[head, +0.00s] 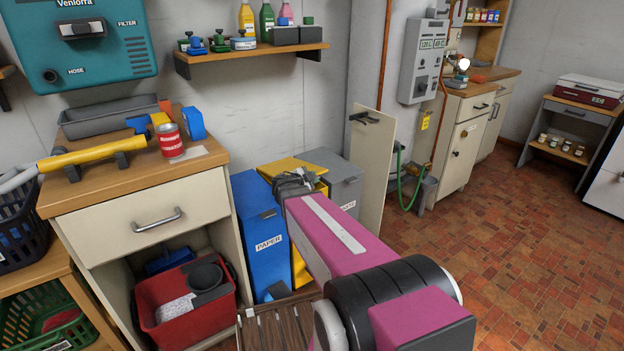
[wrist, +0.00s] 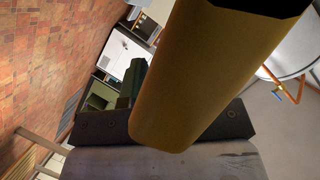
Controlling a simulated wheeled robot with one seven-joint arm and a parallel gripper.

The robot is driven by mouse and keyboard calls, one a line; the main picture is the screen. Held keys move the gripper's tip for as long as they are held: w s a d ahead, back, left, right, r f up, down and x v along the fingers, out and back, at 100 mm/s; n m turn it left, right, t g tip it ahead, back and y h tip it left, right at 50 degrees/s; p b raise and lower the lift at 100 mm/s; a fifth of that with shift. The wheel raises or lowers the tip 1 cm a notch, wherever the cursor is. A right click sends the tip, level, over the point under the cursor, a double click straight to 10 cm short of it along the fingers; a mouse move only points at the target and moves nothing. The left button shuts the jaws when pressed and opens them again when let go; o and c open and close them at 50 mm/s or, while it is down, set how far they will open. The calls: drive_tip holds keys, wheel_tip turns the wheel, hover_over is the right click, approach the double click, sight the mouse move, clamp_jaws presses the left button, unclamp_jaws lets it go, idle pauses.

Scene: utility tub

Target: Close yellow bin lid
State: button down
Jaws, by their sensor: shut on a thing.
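The yellow bin (head: 299,268) stands between the blue and grey bins against the wall, mostly hidden behind my arm. Its yellow lid (head: 284,166) shows at the top, tilted; how far it stands open is hard to tell. My gripper (head: 297,184) is at the lid's front part and covers some of it. In the wrist view a yellow slab (wrist: 215,75), which looks like the lid, fills the middle. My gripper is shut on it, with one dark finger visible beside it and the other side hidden.
The blue paper bin (head: 258,235) stands close on the left and the grey bin (head: 345,183) on the right. A wooden cabinet (head: 140,220) with a red bucket (head: 190,310) inside is at the left. A shelf (head: 250,58) hangs above. The tiled floor at right is clear.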

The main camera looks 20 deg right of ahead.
drive_tip(key=c, duration=1.2)
unclamp_jaws()
drive_tip(key=shift+w, duration=0.1)
drive_tip(key=shift+c, duration=0.2)
drive_tip(key=shift+a, duration=0.1)
drive_tip(key=v, duration=1)
drive_tip(key=shift+s+a, duration=0.2)
drive_tip(key=shift+s, duration=0.1)
drive_tip(key=s+a+f+n+g+y, duration=0.3)
drive_tip(key=s+f+n+g+y, duration=0.5)
drive_tip(key=n, duration=1.2)
drive_tip(key=s+f+y, duration=0.4)
drive_tip(key=s+f, duration=0.1)
